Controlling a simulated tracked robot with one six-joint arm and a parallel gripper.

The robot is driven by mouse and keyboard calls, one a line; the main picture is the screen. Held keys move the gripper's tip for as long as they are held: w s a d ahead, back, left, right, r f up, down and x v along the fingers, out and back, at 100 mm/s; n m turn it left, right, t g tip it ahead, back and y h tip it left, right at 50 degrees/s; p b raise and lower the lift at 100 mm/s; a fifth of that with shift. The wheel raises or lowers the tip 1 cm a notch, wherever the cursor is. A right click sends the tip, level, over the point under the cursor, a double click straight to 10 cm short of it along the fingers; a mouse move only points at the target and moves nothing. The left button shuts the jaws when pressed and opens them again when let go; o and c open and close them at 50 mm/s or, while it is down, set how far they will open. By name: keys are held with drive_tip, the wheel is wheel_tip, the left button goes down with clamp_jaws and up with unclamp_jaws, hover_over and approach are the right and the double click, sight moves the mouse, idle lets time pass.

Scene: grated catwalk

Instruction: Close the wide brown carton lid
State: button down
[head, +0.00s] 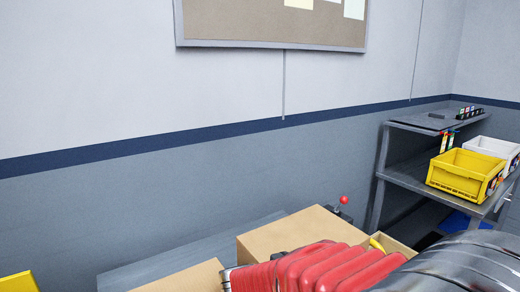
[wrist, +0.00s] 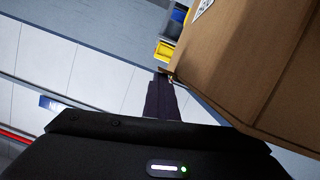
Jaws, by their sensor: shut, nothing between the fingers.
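Brown cardboard (head: 285,233) shows at the bottom centre of the head view, with another brown piece (head: 190,279) lower left. The red and grey links of my arm hide much of it, so I cannot tell how far the lid stands open. In the wrist view a large brown carton surface (wrist: 245,60) fills the upper right, tilted in the picture, with a white label at its top edge. My gripper (wrist: 165,77) is shut and empty, its dark fingers just left of the carton's edge. I cannot tell whether they touch it.
A grey surface (head: 190,255) lies behind and left of the cardboard. A red-knobbed lever (head: 343,201) stands just behind it. On the right, a grey shelf (head: 405,175) holds a yellow bin (head: 465,173) and a white bin (head: 494,152). A wall with a pinboard (head: 270,20) is behind.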

drive_tip(key=shift+s+f, duration=0.1)
drive_tip(key=shift+f, duration=0.3)
drive_tip(key=s+a+r, duration=0.5)
drive_tip(key=a+r, duration=0.2)
drive_tip(key=a, duration=0.1)
drive_tip(key=shift+a, duration=0.15)
idle(0.6)
